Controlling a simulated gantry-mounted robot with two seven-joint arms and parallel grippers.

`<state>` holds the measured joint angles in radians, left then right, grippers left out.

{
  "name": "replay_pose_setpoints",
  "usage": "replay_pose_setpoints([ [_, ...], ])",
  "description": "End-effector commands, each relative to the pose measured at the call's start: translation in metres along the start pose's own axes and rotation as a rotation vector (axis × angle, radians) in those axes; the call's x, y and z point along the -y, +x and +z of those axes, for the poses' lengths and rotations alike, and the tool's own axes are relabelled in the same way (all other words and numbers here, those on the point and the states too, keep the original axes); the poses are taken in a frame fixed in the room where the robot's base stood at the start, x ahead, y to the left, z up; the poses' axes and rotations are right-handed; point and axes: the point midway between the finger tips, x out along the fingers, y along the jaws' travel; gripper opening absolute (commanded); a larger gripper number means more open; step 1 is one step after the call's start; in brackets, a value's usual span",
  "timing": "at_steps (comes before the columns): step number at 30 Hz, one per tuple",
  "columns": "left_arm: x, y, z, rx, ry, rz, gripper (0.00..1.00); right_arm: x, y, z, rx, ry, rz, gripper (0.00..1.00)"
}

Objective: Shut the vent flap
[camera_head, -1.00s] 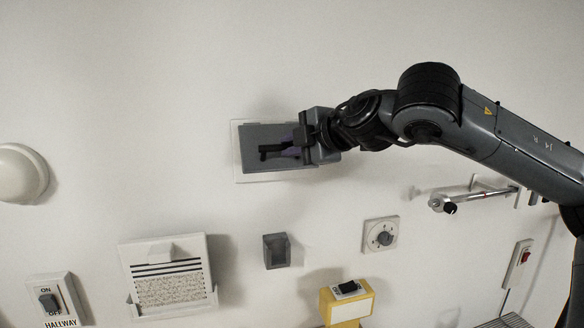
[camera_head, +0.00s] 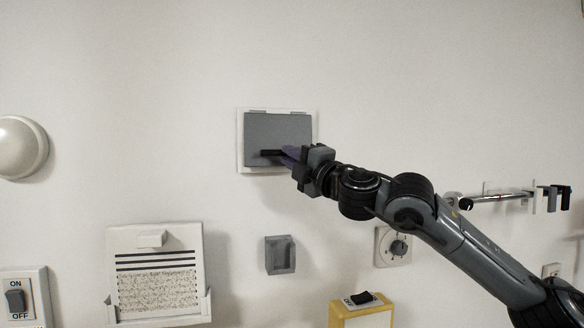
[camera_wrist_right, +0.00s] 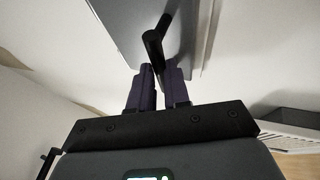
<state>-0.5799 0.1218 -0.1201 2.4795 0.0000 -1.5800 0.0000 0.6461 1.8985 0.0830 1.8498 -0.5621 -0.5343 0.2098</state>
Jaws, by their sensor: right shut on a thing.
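The vent flap (camera_head: 278,130) is a grey panel in a white wall frame (camera_head: 241,150), at the upper middle of the head view. It looks nearly flat against the frame; whether a small gap stays at its lower edge I cannot tell. A black bar handle (camera_head: 270,153) sits on its lower part. My right gripper (camera_head: 289,155) reaches it from the right, its purple fingers shut on the handle. In the right wrist view, the fingers (camera_wrist_right: 158,80) meet the black handle (camera_wrist_right: 154,44), with the grey flap (camera_wrist_right: 128,30) behind. My left gripper is not in view.
Below the flap on the wall are a small grey holder (camera_head: 280,255), a round dial (camera_head: 393,247), a patterned panel (camera_head: 156,285), an on/off switch (camera_head: 18,298) and a yellow switch box (camera_head: 362,312). A rail (camera_head: 500,197) juts out at right. The wall above is clear.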

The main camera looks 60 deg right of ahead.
Motion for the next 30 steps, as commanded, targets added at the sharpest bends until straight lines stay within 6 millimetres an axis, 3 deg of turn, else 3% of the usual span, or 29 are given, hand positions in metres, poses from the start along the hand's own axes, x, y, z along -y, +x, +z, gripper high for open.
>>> replay_pose_setpoints([
  [4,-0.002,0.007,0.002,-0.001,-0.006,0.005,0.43,0.01,0.005,0.001,-0.001,-0.002,-0.009,0.0],
  [23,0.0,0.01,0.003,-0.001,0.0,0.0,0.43,0.018,0.01,0.003,-0.001,-0.002,-0.021,0.0],
  [24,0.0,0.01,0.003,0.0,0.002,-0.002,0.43,0.018,0.01,0.003,-0.001,-0.002,-0.022,0.22],
  [28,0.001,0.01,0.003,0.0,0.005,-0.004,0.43,0.017,0.01,0.003,-0.001,-0.002,-0.019,0.42],
  [30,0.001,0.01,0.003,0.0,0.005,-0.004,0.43,0.016,0.009,0.003,-0.001,-0.002,-0.017,0.42],
])
